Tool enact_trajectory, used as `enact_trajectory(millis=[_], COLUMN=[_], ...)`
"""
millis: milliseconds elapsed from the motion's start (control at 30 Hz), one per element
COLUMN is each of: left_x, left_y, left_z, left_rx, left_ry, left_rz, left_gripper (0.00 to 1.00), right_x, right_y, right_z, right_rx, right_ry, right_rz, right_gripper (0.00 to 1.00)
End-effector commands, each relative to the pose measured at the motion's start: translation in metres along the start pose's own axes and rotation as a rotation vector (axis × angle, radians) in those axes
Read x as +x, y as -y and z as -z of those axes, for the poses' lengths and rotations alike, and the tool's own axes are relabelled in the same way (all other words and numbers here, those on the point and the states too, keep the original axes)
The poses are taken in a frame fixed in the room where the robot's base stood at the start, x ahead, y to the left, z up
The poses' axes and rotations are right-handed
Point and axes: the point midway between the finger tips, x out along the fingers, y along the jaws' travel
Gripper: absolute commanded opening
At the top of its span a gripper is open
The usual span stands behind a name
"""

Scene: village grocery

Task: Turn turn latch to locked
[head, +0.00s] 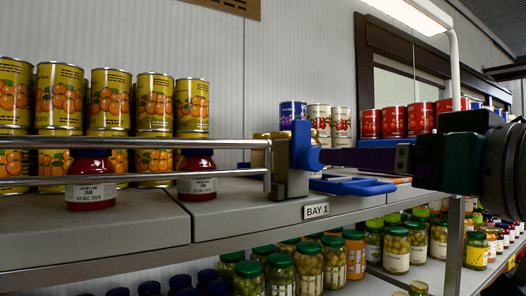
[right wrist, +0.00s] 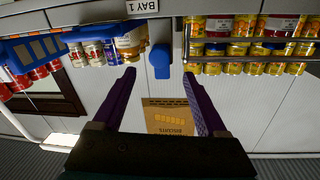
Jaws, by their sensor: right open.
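The turn latch is a blue handle (head: 303,143) on a grey post (head: 280,165) at the right end of the metal rail, above the BAY 1 label. The handle points upward. My right gripper (head: 330,157) reaches in from the right with its purple fingers close to the handle. In the right wrist view, which is upside down, the blue handle (right wrist: 160,62) lies between the lines of the open fingers (right wrist: 158,74), at about the tips. I cannot tell whether the fingers touch it. My left gripper is not in view.
The metal rail (head: 120,143) runs in front of orange cans (head: 108,98) and red jam jars (head: 196,175). A blue slotted holder (head: 352,186) lies just right of the post, below my fingers. Red cans (head: 394,121) stand behind. Green-lidded jars (head: 308,263) fill the lower shelf.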

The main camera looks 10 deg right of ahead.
Motion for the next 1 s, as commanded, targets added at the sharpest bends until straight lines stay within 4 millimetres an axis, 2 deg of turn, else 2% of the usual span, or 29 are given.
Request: enact_trajectory(millis=[33,100,300,433,600,900,1000], left_x=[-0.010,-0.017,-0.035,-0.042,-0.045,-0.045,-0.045], left_y=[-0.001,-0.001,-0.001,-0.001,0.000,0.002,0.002], left_z=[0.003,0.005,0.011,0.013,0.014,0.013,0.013], left_rx=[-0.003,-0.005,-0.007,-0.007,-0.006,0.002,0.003], left_ry=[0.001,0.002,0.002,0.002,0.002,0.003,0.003], left_rz=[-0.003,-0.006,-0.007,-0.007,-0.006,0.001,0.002], left_gripper=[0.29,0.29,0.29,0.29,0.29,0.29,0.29], right_x=[0.009,0.021,0.053,0.068,0.078,0.079,0.079], right_y=[0.002,0.001,0.001,0.001,0.001,0.001,0.001], right_z=[0.005,0.006,0.004,0.002,0.000,-0.001,-0.001], right_rx=[0.002,0.003,0.001,0.000,-0.001,-0.002,-0.002], right_ry=[0.003,0.003,0.005,0.004,0.004,0.003,0.003], right_rz=[0.001,0.001,0.000,0.001,0.000,0.000,0.000], right_gripper=[0.75,0.75,0.75,0.75,0.75,0.75,0.66])
